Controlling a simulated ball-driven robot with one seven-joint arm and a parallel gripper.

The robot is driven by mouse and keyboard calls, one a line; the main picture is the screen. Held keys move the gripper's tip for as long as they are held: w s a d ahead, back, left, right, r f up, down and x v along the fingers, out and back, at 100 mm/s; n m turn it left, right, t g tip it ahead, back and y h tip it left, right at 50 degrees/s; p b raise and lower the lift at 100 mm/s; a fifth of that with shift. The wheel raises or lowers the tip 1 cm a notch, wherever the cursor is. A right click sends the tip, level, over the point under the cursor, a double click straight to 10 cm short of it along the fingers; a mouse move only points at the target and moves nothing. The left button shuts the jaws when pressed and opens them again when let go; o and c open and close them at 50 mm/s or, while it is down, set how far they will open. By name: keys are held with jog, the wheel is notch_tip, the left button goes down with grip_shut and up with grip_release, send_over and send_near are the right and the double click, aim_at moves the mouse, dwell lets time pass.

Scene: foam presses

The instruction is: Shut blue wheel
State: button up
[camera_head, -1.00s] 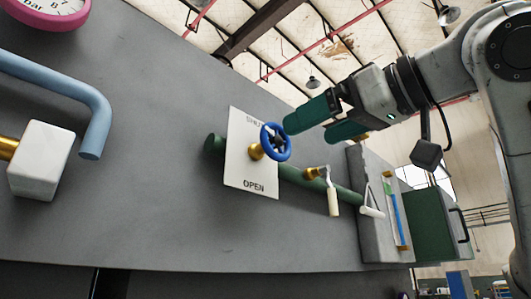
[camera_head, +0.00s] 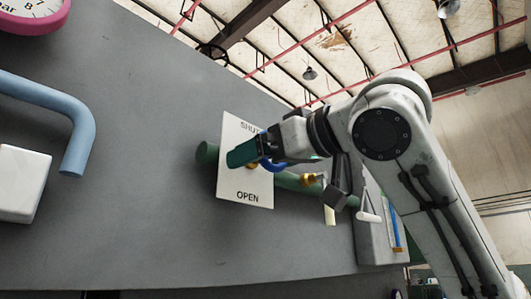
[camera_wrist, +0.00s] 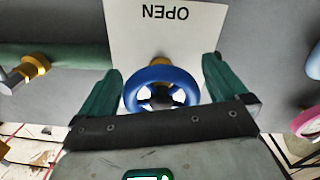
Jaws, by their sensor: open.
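The blue wheel (camera_wrist: 160,73) sits on a brass stem in front of a white plate (camera_head: 235,182) on the grey wall. The plate is marked SHUT at the top and OPEN at the bottom. In the wrist view my gripper (camera_wrist: 161,64) is open, with one green finger on each side of the wheel. Gaps show between the fingers and the rim; I see no clear contact. In the head view my gripper hides most of the wheel, leaving a sliver of blue (camera_head: 276,166).
A green pipe (camera_head: 207,152) runs behind the plate, with a brass fitting (camera_head: 306,180) and small levers to the right. A blue bent pipe (camera_head: 80,140), a white block (camera_head: 22,185) and a pink-rimmed gauge (camera_head: 40,22) are at the left. The wall below the plate is clear.

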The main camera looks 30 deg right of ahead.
jog(key=c, duration=0.9)
jog(key=shift+c, duration=0.3)
jog(key=shift+m, duration=0.4)
jog(key=shift+a+f+m+b, duration=0.15)
jog(key=shift+m+b, duration=0.65)
jog(key=shift+m, duration=0.2)
jog(key=shift+s+a+r+m+b, duration=0.15)
jog(key=shift+m+b, duration=0.7)
jog(key=shift+m, duration=1.9)
jog(key=shift+w+a+r+m+b, duration=0.1)
jog(key=shift+m+b, duration=0.75)
jog(key=shift+m, duration=1.9)
jog(key=shift+d, duration=0.1)
